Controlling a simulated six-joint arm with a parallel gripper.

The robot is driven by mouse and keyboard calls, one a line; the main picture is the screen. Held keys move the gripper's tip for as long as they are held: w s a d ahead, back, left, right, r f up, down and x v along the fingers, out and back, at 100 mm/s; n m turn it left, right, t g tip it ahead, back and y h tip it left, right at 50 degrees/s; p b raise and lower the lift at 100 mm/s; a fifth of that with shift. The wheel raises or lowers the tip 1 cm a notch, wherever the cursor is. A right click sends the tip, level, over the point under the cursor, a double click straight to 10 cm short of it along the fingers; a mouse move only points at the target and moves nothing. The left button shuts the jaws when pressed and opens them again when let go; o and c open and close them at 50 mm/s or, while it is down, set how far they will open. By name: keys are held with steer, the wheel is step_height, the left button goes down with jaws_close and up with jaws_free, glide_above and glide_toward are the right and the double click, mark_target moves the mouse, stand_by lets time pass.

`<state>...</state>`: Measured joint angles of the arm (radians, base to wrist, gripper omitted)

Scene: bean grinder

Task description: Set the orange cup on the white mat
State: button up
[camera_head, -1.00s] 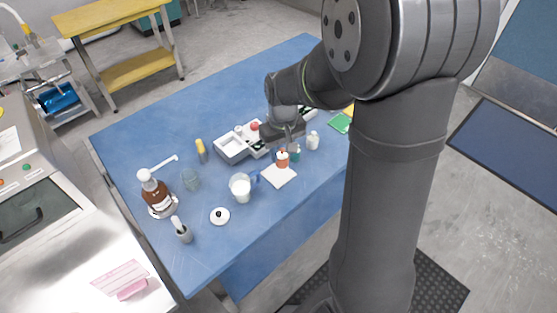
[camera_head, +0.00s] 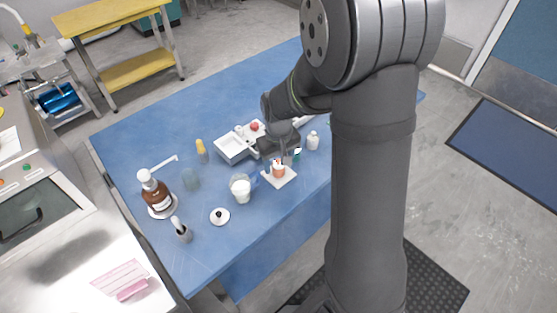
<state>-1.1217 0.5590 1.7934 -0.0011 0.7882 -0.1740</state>
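The small orange cup (camera_head: 278,171) is at the white mat (camera_head: 290,178), near the middle of the table's right half. It looks upright, with a pale top. From this angle I cannot tell whether its base touches the mat or hangs just above it. My gripper (camera_head: 280,161) reaches down from behind, with its fingers at the cup's upper part. It appears shut on the cup. The fingertips are small and partly hidden.
A white bottle (camera_head: 312,141) stands to the right.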

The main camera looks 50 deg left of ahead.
step_height(320, 180, up, 12)
steer(key=shift+r, duration=0.2)
stand_by(0.5)
step_height(320, 180, down, 12)
steer(key=shift+r, duration=1.85)
steer(key=shift+f, duration=0.1)
